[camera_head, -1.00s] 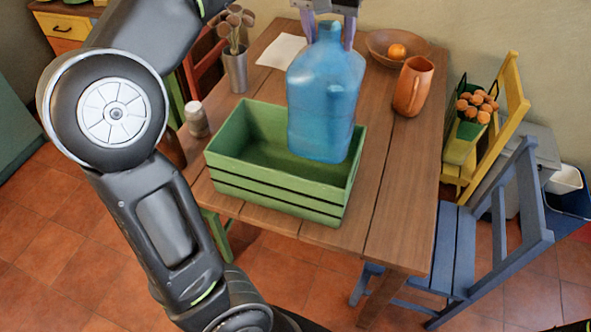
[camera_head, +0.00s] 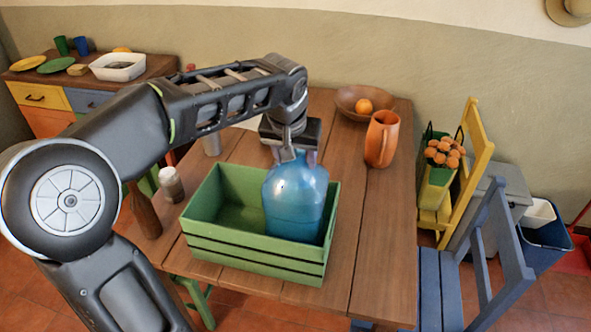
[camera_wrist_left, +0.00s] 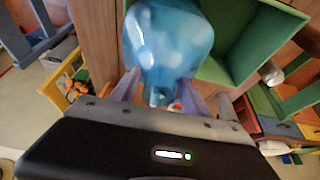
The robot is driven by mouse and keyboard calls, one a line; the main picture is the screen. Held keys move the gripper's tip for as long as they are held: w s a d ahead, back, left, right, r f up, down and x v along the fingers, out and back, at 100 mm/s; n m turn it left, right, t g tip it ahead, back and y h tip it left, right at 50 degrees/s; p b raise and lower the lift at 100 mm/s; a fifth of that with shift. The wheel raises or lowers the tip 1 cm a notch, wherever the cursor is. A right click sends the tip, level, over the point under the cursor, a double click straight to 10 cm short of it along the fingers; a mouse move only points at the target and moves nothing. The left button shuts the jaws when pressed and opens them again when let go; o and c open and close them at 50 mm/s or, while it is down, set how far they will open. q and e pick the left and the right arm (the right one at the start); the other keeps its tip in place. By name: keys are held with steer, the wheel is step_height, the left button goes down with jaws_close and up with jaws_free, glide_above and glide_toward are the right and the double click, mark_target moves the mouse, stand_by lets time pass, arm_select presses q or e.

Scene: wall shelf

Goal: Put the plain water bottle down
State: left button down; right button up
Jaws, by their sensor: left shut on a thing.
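The plain water bottle (camera_head: 294,200) is a big blue translucent jug, upright in the right part of the green crate (camera_head: 255,262). Its lower part is behind the crate's front wall, and I cannot tell whether its base touches the crate floor. My left gripper (camera_head: 298,158) is above it, shut on its neck. In the left wrist view the bottle (camera_wrist_left: 168,42) is between the two fingers (camera_wrist_left: 158,92), with the crate (camera_wrist_left: 262,40) beside it. My right gripper is not in view.
The crate stands on a wooden table (camera_head: 372,235); its left part is empty. A brown bowl (camera_head: 345,101) with an orange (camera_head: 364,105) and an orange pitcher (camera_head: 381,140) stand behind. A shaker (camera_head: 171,185) is left of the crate. A blue chair (camera_head: 440,285) is at right.

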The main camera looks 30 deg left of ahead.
arm_select(q)
steer(key=shift+f, duration=1.95)
steer(key=c, duration=0.5)
jaws_free()
steer(key=shift+f, duration=0.1)
steer(key=b+v, duration=0.1)
steer(key=v, duration=1.1)
steer(key=shift+d, duration=0.1)
